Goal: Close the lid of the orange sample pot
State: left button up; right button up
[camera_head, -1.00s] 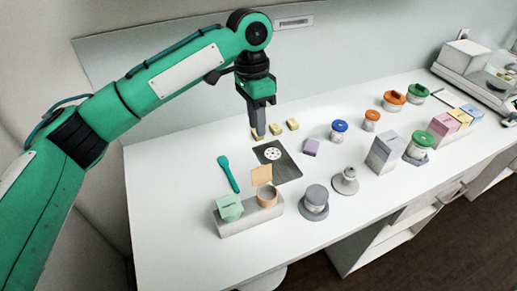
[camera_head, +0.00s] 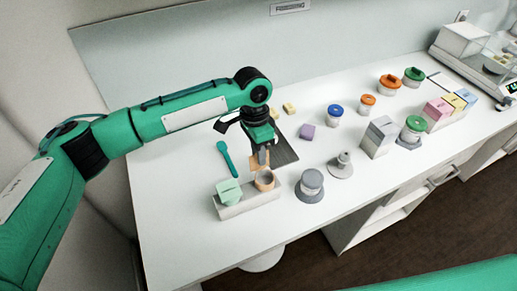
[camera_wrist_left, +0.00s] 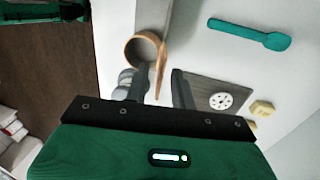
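The orange sample pot (camera_head: 265,181) sits in the right place of a pale grey block (camera_head: 250,204). Its mouth is open and its orange lid (camera_head: 254,161) stands up at the far side, partly hidden by my gripper. In the left wrist view the pot (camera_wrist_left: 143,46) shows its dark inside, and the lid (camera_wrist_left: 161,78) is seen nearly edge-on. My left gripper (camera_head: 262,160) points down at the lid. In the wrist view its fingers (camera_wrist_left: 160,86) are apart, with the lid edge in the gap; I cannot tell whether they touch it. My right gripper is not visible.
A teal spoon (camera_head: 226,158) lies to the left. A dark plate (camera_head: 284,151) lies behind the gripper.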

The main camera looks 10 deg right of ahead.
pick_arm(q)
jog(key=shift+f, duration=0.1)
grip_shut()
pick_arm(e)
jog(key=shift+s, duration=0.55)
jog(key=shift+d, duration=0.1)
